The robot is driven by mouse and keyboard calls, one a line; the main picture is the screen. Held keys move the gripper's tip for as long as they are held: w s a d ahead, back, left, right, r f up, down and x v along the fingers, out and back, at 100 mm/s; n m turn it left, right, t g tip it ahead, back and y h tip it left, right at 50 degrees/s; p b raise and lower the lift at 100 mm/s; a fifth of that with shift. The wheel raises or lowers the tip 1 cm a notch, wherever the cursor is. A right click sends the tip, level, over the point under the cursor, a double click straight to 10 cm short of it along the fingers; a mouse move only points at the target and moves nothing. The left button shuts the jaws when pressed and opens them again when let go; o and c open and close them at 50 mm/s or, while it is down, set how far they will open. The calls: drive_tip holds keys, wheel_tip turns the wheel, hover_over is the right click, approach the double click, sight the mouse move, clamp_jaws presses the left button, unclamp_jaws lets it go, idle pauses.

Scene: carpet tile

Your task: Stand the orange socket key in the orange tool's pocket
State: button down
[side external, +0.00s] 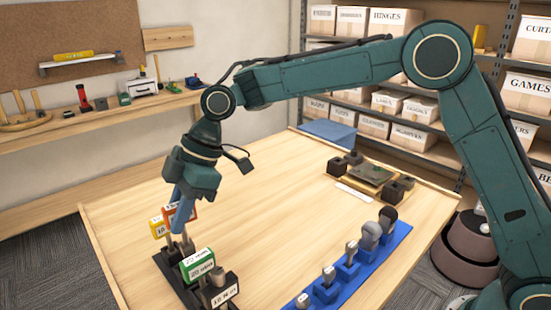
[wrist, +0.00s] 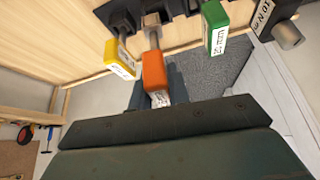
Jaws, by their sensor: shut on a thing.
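The orange socket key (wrist: 153,70) has an orange block handle with a white label and a metal shaft ending in a socket. In the side view its handle (side external: 190,213) shows partly behind my fingers. My gripper (side external: 179,222) is shut on the handle and points down over the black rack (side external: 163,262); its fingertips also show in the wrist view (wrist: 157,88). The key's shaft runs down to the rack, between the yellow tool (wrist: 120,58) and the green tool (wrist: 215,27). I cannot tell whether its socket end is inside the pocket or just above it.
A black tool with a white label (side external: 224,294) stands at the rack's near end. A blue rack (side external: 398,238) with several grey-knobbed pieces lies to the right. A fixture with black blocks (side external: 370,174) sits at the back right. The table's middle is clear.

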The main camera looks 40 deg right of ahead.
drive_tip(key=shift+s+a+r+n+g, duration=0.2)
drive_tip(key=shift+s+a+n+g, duration=0.2)
drive_tip(key=shift+a+n, duration=0.3)
drive_tip(key=shift+f, duration=0.3)
drive_tip(key=shift+f, duration=2.4)
drive_tip(key=shift+f, duration=0.2)
drive_tip(key=c, duration=1.3)
unclamp_jaws()
drive_tip(key=shift+o, duration=0.2)
drive_tip(key=shift+d, duration=0.1)
drive_tip(key=v, duration=1.3)
drive_tip(key=shift+r, duration=0.4)
